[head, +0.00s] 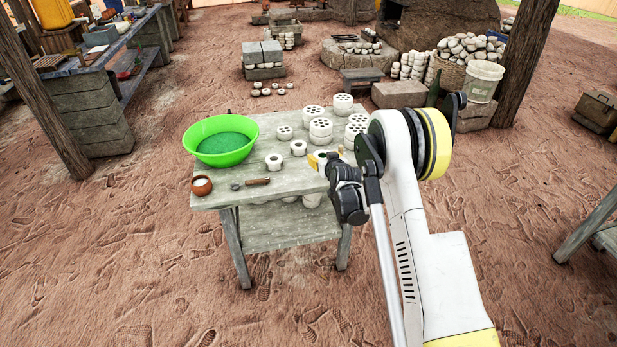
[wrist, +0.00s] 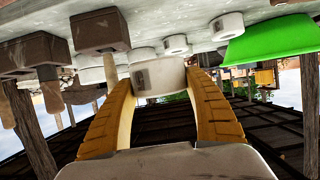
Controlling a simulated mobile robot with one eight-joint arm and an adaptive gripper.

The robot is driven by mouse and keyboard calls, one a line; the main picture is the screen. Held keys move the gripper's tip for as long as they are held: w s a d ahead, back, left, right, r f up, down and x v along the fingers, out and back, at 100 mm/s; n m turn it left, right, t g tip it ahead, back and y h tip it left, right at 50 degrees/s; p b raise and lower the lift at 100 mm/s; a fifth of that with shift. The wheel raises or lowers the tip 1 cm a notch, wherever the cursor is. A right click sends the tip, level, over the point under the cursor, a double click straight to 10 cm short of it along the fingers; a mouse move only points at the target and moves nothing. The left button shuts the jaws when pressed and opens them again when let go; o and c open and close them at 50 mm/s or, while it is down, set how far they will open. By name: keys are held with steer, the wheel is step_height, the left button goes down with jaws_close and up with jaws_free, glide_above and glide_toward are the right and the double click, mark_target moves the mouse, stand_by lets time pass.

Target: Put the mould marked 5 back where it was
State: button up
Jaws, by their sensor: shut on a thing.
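In the wrist view, which looks upside down, my gripper (wrist: 161,78) is shut on a white round mould (wrist: 165,76). A small dark mark shows on the mould's side, but I cannot read it. In the head view my gripper (head: 319,160) is over the right front part of the grey wooden table (head: 222,201); the arm mostly hides what it holds. Similar small white moulds stand on the table: one at front (head: 274,162), one to its right (head: 299,148) and one behind (head: 284,132). Their marks are unreadable here.
A green bowl (head: 243,127) stands at the table's left. A small brown pot (head: 202,187) and a wooden-handled tool (head: 257,182) lie along the front edge. Several perforated white cylinders (head: 320,131) crowd the back right. The wrist view shows a brown block (wrist: 99,30) near the held mould.

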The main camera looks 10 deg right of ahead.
steer(key=b, duration=0.2)
glide_above(305, 177)
step_height(305, 177, down, 4)
steer(key=shift+w+f, duration=0.15)
steer(key=shift+f, duration=0.1)
step_height(305, 177, down, 4)
steer(key=b, duration=0.2)
steer(key=shift+b, duration=0.4)
steer(key=o, duration=1.3)
steer(key=shift+o, duration=0.2)
steer(key=shift+f, duration=0.1)
